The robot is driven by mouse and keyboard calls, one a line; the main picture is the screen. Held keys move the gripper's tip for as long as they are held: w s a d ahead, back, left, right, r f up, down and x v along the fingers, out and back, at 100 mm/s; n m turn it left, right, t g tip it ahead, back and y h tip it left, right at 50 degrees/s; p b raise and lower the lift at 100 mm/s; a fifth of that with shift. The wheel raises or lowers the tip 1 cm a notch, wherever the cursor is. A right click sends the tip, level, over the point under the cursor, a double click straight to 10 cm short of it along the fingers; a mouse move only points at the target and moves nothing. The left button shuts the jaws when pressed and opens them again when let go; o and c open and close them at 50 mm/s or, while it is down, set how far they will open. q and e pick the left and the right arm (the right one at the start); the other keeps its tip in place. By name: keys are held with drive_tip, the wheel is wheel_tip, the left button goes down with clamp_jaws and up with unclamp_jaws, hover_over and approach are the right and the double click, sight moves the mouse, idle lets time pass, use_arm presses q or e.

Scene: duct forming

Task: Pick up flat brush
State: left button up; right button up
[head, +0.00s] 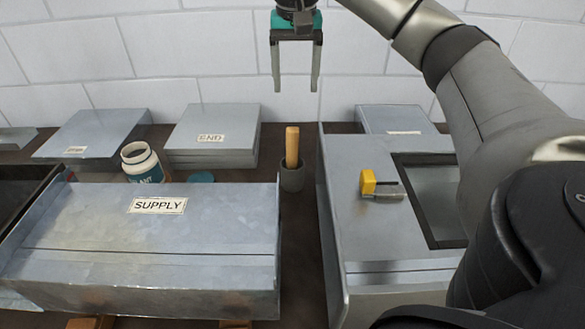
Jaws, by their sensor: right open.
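A light wooden handle (292,142) stands upright in a small dark grey cup (292,178) in the middle of the head view. It looks like the flat brush's handle; its lower end is hidden inside the cup. My right gripper (296,88) is above the handle, fingers pointing down, apart and empty. A clear vertical gap shows in the picture between its fingertips and the handle's top. My left gripper is out of view.
A sheet-metal box marked SUPPLY (80,240) lies left of the cup. Another metal duct (350,235) stands to the right, with a dark-framed opening and a yellow-and-metal tool (370,184). An open white jar (140,162) and a stacked END panel (215,125) are behind.

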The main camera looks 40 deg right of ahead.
sight(295, 129)
drive_tip(key=f+b, duration=0.1)
drive_tip(key=f, duration=0.2)
drive_tip(key=f+b, duration=0.1)
drive_tip(key=f, duration=0.3)
drive_tip(key=f+b, duration=0.1)
drive_tip(key=f, duration=0.2)
drive_tip(key=shift+w+d+f+b, duration=0.15)
drive_tip(key=shift+w+d+b, duration=0.2)
drive_tip(key=shift+w, duration=0.05)
drive_tip(key=shift+w+f, duration=0.1)
drive_tip(key=shift+f, duration=0.85)
drive_tip(key=shift+f+b, duration=0.3)
drive_tip(key=shift+f, duration=0.05)
drive_tip(key=f, duration=0.1)
drive_tip(key=f+b, duration=0.1)
drive_tip(key=f, duration=0.1)
drive_tip(key=w+f, duration=0.1)
drive_tip(key=f, duration=0.1)
drive_tip(key=shift+d, duration=0.1)
drive_tip(key=shift+r, duration=0.1)
drive_tip(key=shift+c, duration=0.4)
drive_tip(key=c, duration=1.1)
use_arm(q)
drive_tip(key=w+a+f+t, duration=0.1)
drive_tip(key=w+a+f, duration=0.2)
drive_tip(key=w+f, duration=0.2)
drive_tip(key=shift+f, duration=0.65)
use_arm(e)
clamp_jaws()
